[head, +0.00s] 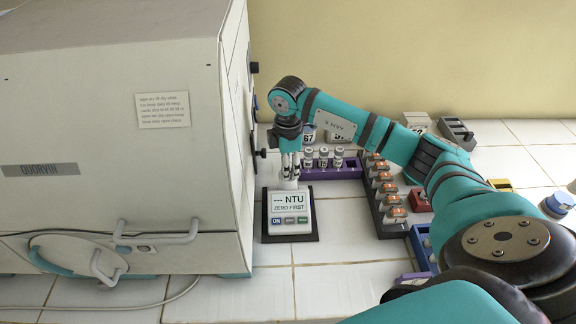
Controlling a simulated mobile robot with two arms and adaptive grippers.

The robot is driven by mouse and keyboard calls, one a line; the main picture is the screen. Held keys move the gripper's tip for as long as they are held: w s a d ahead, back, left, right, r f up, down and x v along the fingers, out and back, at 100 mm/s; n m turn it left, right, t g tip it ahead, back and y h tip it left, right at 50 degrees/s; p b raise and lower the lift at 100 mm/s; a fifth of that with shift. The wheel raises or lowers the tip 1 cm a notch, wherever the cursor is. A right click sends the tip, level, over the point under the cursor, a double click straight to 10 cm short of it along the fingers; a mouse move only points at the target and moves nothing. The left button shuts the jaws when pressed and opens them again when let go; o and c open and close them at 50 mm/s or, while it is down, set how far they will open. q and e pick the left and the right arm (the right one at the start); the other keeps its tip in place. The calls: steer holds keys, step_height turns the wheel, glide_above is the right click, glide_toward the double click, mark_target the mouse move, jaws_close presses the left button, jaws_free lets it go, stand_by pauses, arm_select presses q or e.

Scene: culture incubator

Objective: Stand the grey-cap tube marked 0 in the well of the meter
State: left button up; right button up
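The meter (290,222) is a white box on a dark base, with a screen reading "--- NTU ZERO FIRST" and several buttons. My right gripper (290,168) points down over the back of the meter, at the left end of the purple rack. Its fingers are close together, and a pale shape shows below them; I cannot tell whether it is a tube or part of the meter. The well is hidden. Several small pale-capped tubes (323,158) stand in the purple rack (335,172); I cannot make out which is marked 0. My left gripper is not in view.
A large incubator (110,130) fills the left, its side close to the gripper. A dark rack (391,229) of orange-marked items stands right of the meter, near a red block (420,201) and a blue rack (421,247). The tiles in front of the meter are clear, apart from a cable.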

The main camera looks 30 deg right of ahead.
steer(key=o, duration=0.5)
steer(key=shift+r, duration=0.1)
step_height(320, 180, up, 12)
stand_by(0.8)
